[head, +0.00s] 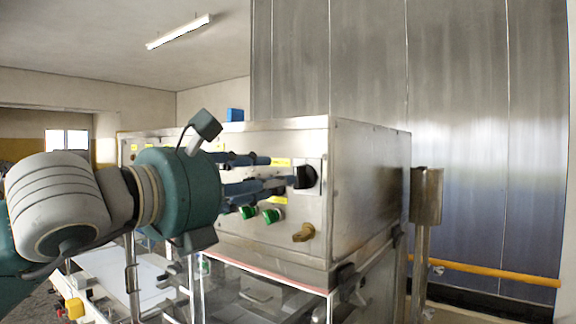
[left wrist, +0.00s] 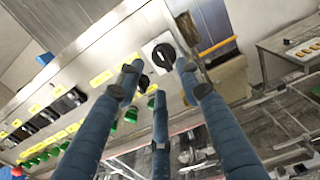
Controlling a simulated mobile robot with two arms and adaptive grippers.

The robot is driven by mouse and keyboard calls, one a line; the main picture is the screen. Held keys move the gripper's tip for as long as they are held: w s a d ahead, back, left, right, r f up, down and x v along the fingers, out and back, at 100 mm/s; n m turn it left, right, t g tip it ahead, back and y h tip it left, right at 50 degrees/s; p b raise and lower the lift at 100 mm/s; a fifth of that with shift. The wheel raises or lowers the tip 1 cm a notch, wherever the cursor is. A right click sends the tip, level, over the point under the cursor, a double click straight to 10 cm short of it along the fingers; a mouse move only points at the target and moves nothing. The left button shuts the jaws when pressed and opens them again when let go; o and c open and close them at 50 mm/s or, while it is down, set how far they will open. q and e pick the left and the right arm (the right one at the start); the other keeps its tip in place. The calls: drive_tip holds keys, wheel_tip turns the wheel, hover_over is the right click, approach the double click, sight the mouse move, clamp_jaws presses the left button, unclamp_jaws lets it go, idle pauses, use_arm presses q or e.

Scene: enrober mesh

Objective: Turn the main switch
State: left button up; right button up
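The main switch is a black rotary knob (head: 306,176) on a light square plate, at the right end of the steel cabinet's front panel. It also shows in the left wrist view as a black knob (left wrist: 163,56) on a white plate. My left gripper (head: 272,173) points at it from the left, its blue fingers partly overlapping the panel. In the left wrist view its three fingers (left wrist: 158,82) are spread, with the knob just beyond and between the upper two tips. I cannot tell whether a tip touches the knob. My right gripper is in neither view.
Green buttons (head: 273,215) and a brass-coloured knob (head: 303,232) sit below the switch on the steel cabinet (head: 371,190). More black switches (left wrist: 68,101) and yellow labels line the panel. A steel post (head: 425,198) and a yellow rail (head: 490,274) stand to the right.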

sight(301, 178)
use_arm(q)
drive_tip(key=p+x, duration=0.2)
drive_tip(key=x, duration=0.4)
drive_tip(key=shift+p, duration=0.4)
drive_tip(key=shift+d, duration=0.1)
drive_tip(key=shift+c, duration=0.5)
clamp_jaws()
